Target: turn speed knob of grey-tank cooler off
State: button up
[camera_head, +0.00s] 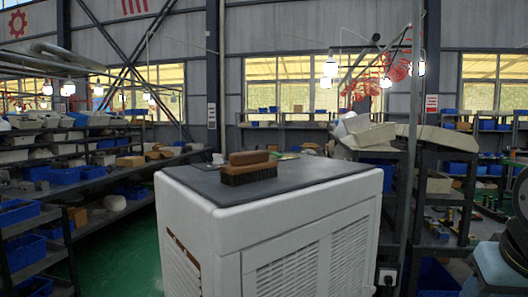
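A white cooler (225,240) with a dark grey top (310,176) stands close in front of me. Its front and left sides have slatted vents. No speed knob shows on the faces in view, and I cannot make out a grey tank. My gripper is not in view; only a part of what looks like my arm shows at the right edge.
A wooden brush (249,168) with dark bristles lies on the cooler's top. Shelves with blue bins (60,176) stand at the left, and more racks stand behind at the right. Green floor (118,255) is open left of the cooler.

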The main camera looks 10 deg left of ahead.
aim_at(218, 157)
jog(key=z, duration=0.1)
jog(key=k, duration=1.5)
jog(key=u, duration=1)
jog(key=i, duration=1.2)
jog(key=z, duration=0.05)
